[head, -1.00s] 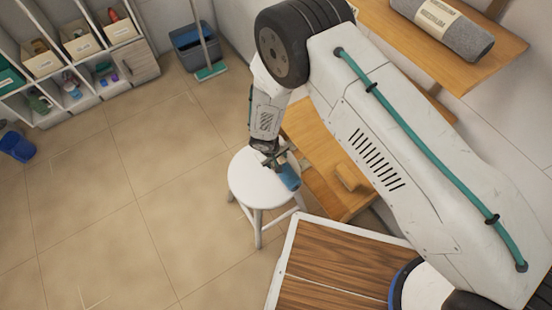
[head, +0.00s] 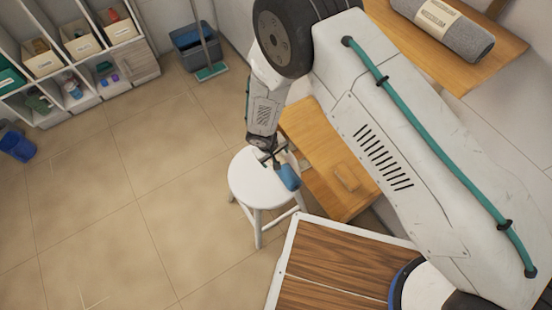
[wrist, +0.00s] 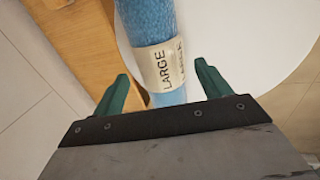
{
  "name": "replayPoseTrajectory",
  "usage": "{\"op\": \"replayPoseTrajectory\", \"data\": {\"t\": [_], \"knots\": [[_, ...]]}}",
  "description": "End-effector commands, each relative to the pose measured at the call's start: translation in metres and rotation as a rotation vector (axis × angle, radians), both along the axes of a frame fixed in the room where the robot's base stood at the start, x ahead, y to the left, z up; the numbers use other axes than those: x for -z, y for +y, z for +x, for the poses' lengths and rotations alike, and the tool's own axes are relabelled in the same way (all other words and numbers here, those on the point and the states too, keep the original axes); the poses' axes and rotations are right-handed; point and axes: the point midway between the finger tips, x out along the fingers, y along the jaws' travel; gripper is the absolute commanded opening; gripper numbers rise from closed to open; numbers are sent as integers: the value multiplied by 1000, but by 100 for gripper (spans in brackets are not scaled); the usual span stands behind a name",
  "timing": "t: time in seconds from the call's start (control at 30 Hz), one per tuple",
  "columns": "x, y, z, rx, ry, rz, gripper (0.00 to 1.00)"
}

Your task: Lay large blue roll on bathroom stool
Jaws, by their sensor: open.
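The large blue roll (head: 287,177) lies on the right part of the white stool's (head: 250,185) round seat. In the wrist view the blue roll (wrist: 146,18) carries a white label reading "LARGE", and the white seat (wrist: 240,40) lies beneath it. My gripper (head: 272,156) is over the stool's far right part. In the wrist view my gripper's green fingers (wrist: 160,88) are spread apart, one on each side of the roll's near end, with gaps between them and the roll. The roll's far end is cut off in the wrist view.
A wooden shelf or bench (head: 325,165) stands close to the stool's right. A slatted wooden top (head: 335,265) is at the front. A grey roll (head: 443,25) lies on an upper shelf. Open floor (head: 120,220) spreads to the left.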

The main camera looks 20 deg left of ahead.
Motion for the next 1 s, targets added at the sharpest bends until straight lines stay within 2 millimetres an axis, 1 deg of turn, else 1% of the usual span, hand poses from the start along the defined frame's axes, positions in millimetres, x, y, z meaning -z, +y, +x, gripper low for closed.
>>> {"op": "replayPoseTrajectory", "data": {"t": [0.03,0.2,0.3,0.4,0.57,1.0], "knots": [[-13,3,-2,0,-3,3,76],[-49,8,-8,0,-2,2,76],[-65,10,-11,0,-1,3,76],[-77,12,-13,0,-1,1,76],[-86,13,-15,1,0,0,76],[-86,13,-15,1,0,0,76]]}}
